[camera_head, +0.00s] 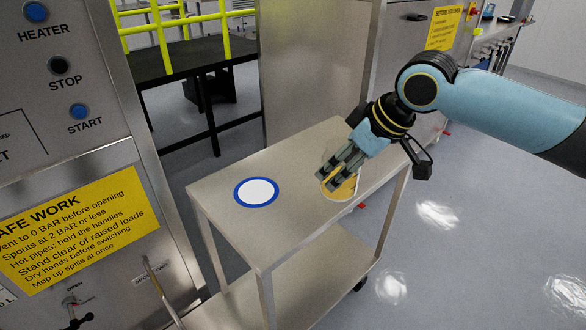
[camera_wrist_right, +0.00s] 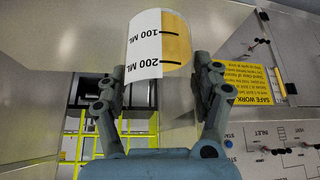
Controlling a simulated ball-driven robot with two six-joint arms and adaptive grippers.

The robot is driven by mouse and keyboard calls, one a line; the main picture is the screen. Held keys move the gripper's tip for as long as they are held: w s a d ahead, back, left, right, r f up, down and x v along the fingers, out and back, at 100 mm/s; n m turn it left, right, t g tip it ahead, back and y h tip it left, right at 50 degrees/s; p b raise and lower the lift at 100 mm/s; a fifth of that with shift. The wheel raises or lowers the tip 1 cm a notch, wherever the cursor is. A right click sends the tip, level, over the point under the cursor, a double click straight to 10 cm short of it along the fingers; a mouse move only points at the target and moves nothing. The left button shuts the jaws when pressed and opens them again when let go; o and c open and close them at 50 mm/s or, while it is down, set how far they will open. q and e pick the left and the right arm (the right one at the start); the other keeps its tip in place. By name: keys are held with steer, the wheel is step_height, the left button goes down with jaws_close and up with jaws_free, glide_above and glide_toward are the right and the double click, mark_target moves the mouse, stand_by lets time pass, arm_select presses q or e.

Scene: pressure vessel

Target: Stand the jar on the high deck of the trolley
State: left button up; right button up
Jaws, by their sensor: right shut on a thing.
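The jar (camera_head: 345,190) is clear with yellow contents and stands about upright at the right part of the trolley's high deck (camera_head: 290,226). My right gripper (camera_head: 334,178) reaches in from the right and is shut on it. I cannot tell whether the jar's base touches the deck. In the right wrist view the jar (camera_wrist_right: 160,45) sits between the two fingers of my right gripper (camera_wrist_right: 161,72), with 100 ML and 200 ML marks showing. The fingers hide part of the jar in the head view. My left gripper is not in view.
A white disc with a blue rim (camera_head: 256,191) lies flat on the deck, left of the jar. The trolley has a lower shelf (camera_head: 318,275). A steel control panel (camera_head: 75,150) stands at the left. The deck around the disc is clear.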

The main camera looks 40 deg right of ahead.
steer(key=shift+w+a+f+b, duration=0.15)
steer(key=shift+w+a+f, duration=0.95)
steer(key=shift+w+f, duration=0.5)
steer(key=shift+w+a+f+b, duration=0.15)
steer(key=shift+w+a+f, duration=1.05)
steer(key=shift+f, duration=0.7)
steer(key=shift+w+a+f+b, duration=0.15)
steer(key=shift+w+a+f, duration=0.85)
steer(key=shift+w+f, duration=0.6)
steer(key=shift+s+f, duration=0.15)
steer(key=shift+f, duration=0.1)
steer(key=o, duration=1.3)
steer(key=p+v, duration=0.1)
steer(key=v, duration=1.1)
steer(key=shift+r, duration=0.15)
